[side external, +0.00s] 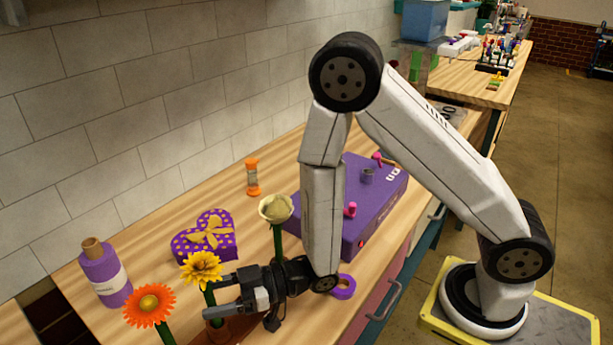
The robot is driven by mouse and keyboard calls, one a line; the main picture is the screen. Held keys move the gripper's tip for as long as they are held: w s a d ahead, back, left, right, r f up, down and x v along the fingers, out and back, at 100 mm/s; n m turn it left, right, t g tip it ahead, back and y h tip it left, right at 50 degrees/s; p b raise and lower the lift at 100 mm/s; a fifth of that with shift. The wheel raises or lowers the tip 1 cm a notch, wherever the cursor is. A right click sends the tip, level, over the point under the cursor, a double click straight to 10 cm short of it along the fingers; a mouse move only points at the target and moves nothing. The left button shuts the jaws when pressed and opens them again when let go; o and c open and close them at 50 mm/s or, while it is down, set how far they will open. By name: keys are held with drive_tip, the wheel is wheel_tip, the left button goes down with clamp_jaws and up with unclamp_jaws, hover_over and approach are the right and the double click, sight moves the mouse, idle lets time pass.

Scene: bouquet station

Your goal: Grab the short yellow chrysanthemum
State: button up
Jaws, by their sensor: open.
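The yellow chrysanthemum (201,269) stands upright at the lower left of the side external view, on a short green stem in a brown pot or holder (218,331). My gripper (212,296) is low and level, pointing left, with its fingers open at the height of the stem, just below the bloom. The fingers appear to lie on either side of the stem or right beside it; I cannot tell whether they touch it. My gripper partly hides the stem and holder.
An orange flower (149,303) stands close at left, and a cream flower (276,208) stands behind my wrist.

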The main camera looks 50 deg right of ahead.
clamp_jaws()
drive_tip(key=shift+r, duration=0.2)
drive_tip(key=shift+r, duration=8.75)
